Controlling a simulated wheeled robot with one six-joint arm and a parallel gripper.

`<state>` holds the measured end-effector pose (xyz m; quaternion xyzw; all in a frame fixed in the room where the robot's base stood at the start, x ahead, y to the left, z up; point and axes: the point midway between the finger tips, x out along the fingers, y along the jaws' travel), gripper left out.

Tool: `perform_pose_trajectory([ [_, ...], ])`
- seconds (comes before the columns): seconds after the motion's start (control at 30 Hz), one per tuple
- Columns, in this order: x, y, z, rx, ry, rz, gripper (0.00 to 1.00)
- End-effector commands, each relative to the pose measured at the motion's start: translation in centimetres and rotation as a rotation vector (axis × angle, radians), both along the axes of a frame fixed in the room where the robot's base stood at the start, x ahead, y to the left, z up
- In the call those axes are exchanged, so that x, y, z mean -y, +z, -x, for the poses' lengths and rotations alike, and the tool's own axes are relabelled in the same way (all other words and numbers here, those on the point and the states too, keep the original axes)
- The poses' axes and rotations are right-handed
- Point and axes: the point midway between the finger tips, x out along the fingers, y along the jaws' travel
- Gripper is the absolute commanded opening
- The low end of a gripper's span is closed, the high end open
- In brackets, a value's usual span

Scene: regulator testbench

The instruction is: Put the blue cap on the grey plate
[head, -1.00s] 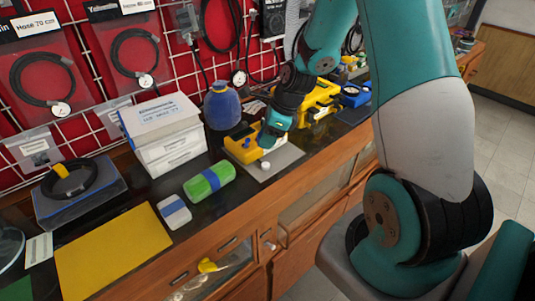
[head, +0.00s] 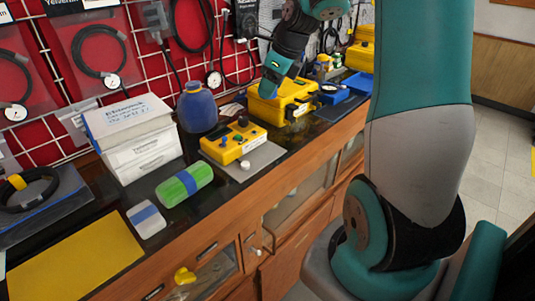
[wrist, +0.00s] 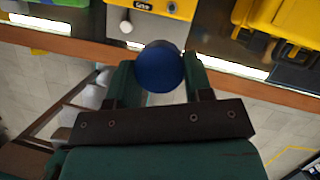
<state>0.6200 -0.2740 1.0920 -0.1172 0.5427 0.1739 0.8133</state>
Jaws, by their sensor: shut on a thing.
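The blue cap (wrist: 159,68) is round and dark blue, held between the two fingers of my gripper (wrist: 158,80) in the wrist view. In the head view my gripper (head: 268,92) is raised by the open yellow case, and I cannot make out the cap there. The grey plate (head: 262,158) lies flat on the dark bench top, in front of the yellow control box. A small white knob-like piece (head: 245,165) stands on it. The plate also shows at the top of the wrist view (wrist: 152,28), beyond the cap. The cap is apart from the plate.
The yellow control box (head: 232,143) stands behind the plate, and the yellow case (head: 285,98) stands right of it. A green roll (head: 185,184), a white box (head: 140,150) and a blue bottle (head: 198,108) are to the left. The bench's front edge runs close by the plate.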

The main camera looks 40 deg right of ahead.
Motion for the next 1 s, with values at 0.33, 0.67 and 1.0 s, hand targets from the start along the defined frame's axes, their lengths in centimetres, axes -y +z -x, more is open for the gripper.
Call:
perform_pose_trajectory([
  [0.33, -0.2, -9.9, 0.1, -0.008, 0.001, -0.005, 0.24],
  [0.67, -0.1, -14.5, 0.0, -0.003, 0.004, -0.001, 0.24],
  [1.0, -0.1, -18.3, 0.0, -0.003, 0.004, -0.001, 0.24],
])
